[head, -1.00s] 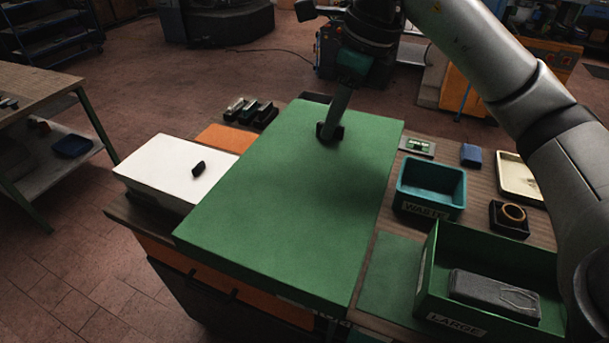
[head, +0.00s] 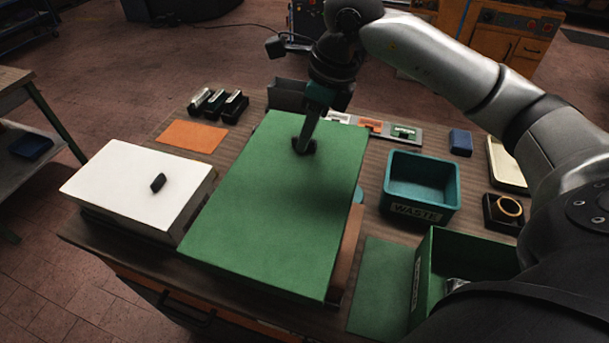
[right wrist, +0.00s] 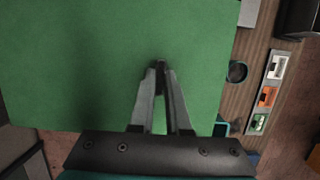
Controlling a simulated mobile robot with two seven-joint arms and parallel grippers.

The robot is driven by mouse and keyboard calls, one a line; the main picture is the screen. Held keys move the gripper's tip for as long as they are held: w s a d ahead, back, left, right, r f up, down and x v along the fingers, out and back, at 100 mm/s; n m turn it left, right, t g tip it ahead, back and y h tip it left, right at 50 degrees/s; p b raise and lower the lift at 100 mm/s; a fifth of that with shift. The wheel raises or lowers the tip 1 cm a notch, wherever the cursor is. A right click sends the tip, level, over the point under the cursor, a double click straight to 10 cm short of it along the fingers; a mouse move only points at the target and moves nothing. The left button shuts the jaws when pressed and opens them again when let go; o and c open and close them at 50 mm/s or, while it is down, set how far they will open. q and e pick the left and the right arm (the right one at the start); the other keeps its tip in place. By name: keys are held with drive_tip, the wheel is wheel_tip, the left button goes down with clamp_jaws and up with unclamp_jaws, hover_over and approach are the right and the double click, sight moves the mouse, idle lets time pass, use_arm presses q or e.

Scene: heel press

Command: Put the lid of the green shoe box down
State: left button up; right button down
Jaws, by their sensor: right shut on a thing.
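The green lid (head: 270,205) is a large flat panel in the middle of the head view, above the workbench. My right gripper (head: 304,146) is shut on the small dark knob on top of the lid. In the right wrist view the lid (right wrist: 80,60) fills most of the picture, and the fingers of my right gripper (right wrist: 159,68) meet at its knob. The lid hides most of what lies beneath it; a brownish side shows under its right edge. My left gripper is not in view.
A white box (head: 125,185) with a dark knob stands left of the lid. An orange sheet (head: 192,136) lies behind it. A teal WASTE bin (head: 420,213), a green mat (head: 383,285) and a green open bin (head: 460,250) are on the right. A blue block (head: 460,142) lies farther back.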

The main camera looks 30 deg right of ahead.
wheel_tip(320, 180, down, 10)
drive_tip(key=shift+f, duration=0.1)
idle(0.4)
drive_tip(key=c, duration=0.9)
unclamp_jaws()
drive_tip(key=v, duration=1.2)
drive_tip(key=shift+b, duration=0.3)
drive_tip(key=shift+w, duration=0.1)
